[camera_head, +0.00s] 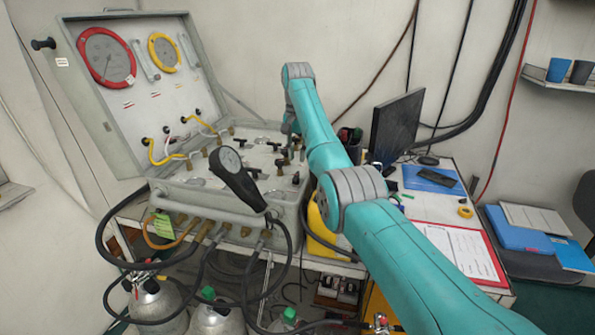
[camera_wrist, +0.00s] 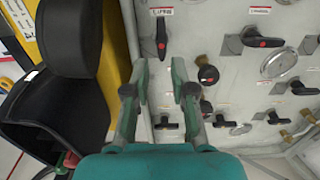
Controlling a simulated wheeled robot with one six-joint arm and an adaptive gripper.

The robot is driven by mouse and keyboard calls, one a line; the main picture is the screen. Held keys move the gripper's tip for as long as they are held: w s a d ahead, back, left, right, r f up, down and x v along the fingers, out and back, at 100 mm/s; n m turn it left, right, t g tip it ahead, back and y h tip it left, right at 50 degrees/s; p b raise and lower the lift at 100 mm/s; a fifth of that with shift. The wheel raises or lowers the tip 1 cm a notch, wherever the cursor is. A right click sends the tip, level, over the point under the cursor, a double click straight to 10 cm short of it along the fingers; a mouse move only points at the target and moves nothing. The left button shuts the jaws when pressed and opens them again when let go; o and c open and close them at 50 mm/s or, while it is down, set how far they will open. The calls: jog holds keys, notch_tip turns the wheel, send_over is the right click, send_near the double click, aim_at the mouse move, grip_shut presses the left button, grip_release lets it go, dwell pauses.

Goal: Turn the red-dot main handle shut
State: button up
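In the wrist view, a black lever handle with a red dot (camera_wrist: 161,38) stands upright in the picture on the grey panel, under a red-and-white label. A second black red-dot handle (camera_wrist: 262,41) lies crosswise to its right. The label text is too small to read, so I cannot tell which is the main one. My gripper (camera_wrist: 159,80) is open and empty, its two green fingers pointing toward the first handle, which shows just beyond and between the tips. In the head view my gripper (camera_head: 291,122) is over the panel's right side, largely hidden by my arm.
A round black knob (camera_wrist: 208,74) sits right of the fingers, with a gauge (camera_wrist: 279,62) farther right. A yellow object (camera_wrist: 110,45) and black bin (camera_wrist: 60,110) stand left of the panel. The open lid (camera_head: 130,85) rises behind; a black handheld gauge (camera_head: 235,178) stands in front.

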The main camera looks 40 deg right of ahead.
aim_at(296, 175)
jog(key=shift+a+f, duration=0.1)
jog(key=shift+f, duration=3.1)
jog(key=shift+c, duration=0.3)
grip_shut()
